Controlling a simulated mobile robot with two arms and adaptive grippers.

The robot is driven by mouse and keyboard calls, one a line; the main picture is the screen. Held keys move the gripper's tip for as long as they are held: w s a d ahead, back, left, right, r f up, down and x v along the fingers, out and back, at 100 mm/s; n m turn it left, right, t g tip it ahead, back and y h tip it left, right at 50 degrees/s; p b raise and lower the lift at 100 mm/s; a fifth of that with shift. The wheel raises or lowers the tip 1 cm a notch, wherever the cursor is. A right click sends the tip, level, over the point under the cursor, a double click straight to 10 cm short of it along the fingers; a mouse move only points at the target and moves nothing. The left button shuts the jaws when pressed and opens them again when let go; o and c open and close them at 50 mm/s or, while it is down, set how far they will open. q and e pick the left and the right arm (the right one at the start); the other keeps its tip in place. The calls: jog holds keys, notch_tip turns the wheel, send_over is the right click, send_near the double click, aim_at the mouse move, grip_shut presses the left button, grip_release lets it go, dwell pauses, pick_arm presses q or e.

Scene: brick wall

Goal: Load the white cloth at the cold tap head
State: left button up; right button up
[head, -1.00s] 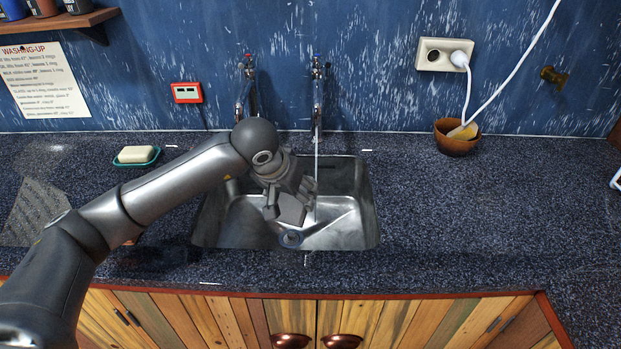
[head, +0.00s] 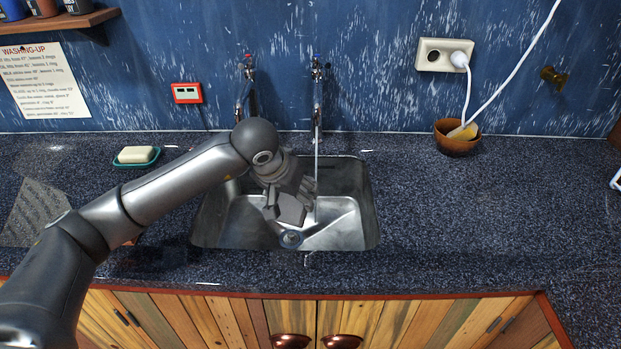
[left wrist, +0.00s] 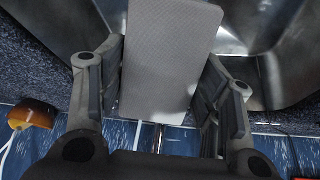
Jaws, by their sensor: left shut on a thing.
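My left gripper (head: 294,188) is over the sink (head: 365,205), pointing down and shut on a flat pale grey rectangular piece (head: 290,211), which may be the white cloth. In the left wrist view this piece (left wrist: 168,60) stands between the two fingers. The cold tap (head: 317,95), with a blue mark on top, is on the wall at the right. A thin stream of water (head: 316,160) falls from it into the sink, close beside the gripper. I cannot tell whether the water touches the held piece. My right gripper does not show.
The other tap (head: 243,90), with a red top, is to the left. A soap dish (head: 122,163) with pale soap stands on the counter left of the sink. A brown bowl (head: 455,147) sits at the back right.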

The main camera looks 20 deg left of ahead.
pick_arm(q)
jog(key=shift+s+a+r+p, duration=0.2)
jog(key=shift+s+r+p, duration=0.15)
jog(key=shift+s+r, duration=0.8)
jog(key=shift+s+a+r+p, duration=0.15)
jog(key=shift+s+r+p, duration=0.15)
jog(key=shift+s+r, duration=0.8)
jog(key=shift+s+f, duration=0.2)
jog(key=shift+f, duration=0.05)
